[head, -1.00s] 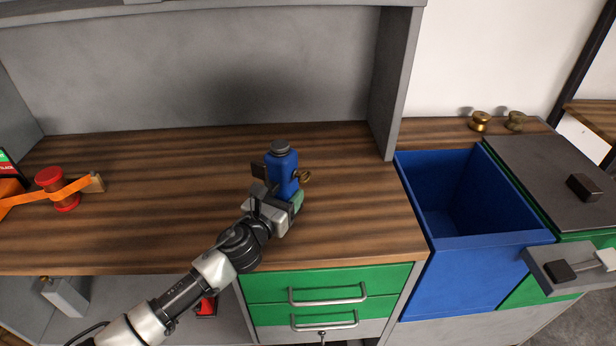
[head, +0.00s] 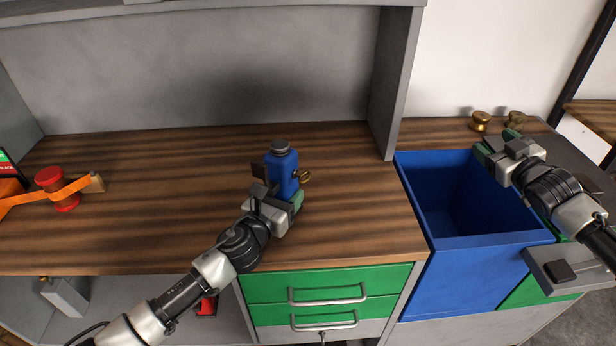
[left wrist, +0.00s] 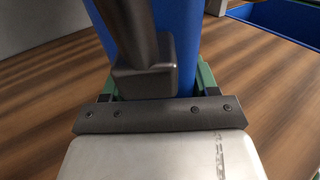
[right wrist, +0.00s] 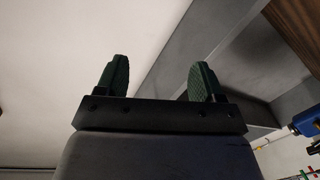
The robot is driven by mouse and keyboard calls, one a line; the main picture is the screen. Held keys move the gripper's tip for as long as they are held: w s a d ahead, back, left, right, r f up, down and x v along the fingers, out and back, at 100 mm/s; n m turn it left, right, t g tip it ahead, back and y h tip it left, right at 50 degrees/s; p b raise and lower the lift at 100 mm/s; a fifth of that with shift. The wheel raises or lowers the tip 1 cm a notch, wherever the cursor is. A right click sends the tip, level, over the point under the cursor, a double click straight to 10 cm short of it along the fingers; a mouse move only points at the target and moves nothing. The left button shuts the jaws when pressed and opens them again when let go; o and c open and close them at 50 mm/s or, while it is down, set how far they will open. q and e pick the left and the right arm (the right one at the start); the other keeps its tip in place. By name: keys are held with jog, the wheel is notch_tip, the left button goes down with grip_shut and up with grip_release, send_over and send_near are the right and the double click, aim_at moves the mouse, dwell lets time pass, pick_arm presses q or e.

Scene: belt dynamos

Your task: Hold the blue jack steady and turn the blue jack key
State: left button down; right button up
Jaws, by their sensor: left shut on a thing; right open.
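The blue jack (head: 283,170) stands upright on the wooden bench, with a dark cap on top and a dark handle at its left. The brass key (head: 303,176) sticks out of its right side. My left gripper (head: 284,199) is shut on the jack's lower body; the left wrist view shows the blue body (left wrist: 186,50) between the green fingers. My right gripper (head: 492,150) is open and empty above the far right part of the blue bin, well to the right of the jack. Its two green fingers (right wrist: 158,80) are spread in the right wrist view.
An open blue bin (head: 480,244) lies right of the bench top. A grey partition (head: 390,85) rises behind, between jack and bin. Brass knobs (head: 479,121) stand at the back right. A red spool (head: 62,190) with an orange belt is at far left. The bench around the jack is clear.

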jog(key=s+a+f+n+g+y, duration=0.1)
jog(key=s+a+n+g+y, duration=0.15)
jog(key=a+y, duration=1.05)
jog(key=n+g, duration=0.3)
jog(key=g, duration=0.2)
send_near(310, 179)
jog(key=x, duration=0.9)
jog(key=shift+w+a, duration=0.15)
jog(key=shift+a, duration=0.15)
jog(key=shift+w+a, duration=0.2)
jog(key=shift+a, duration=0.15)
jog(key=c, duration=0.9)
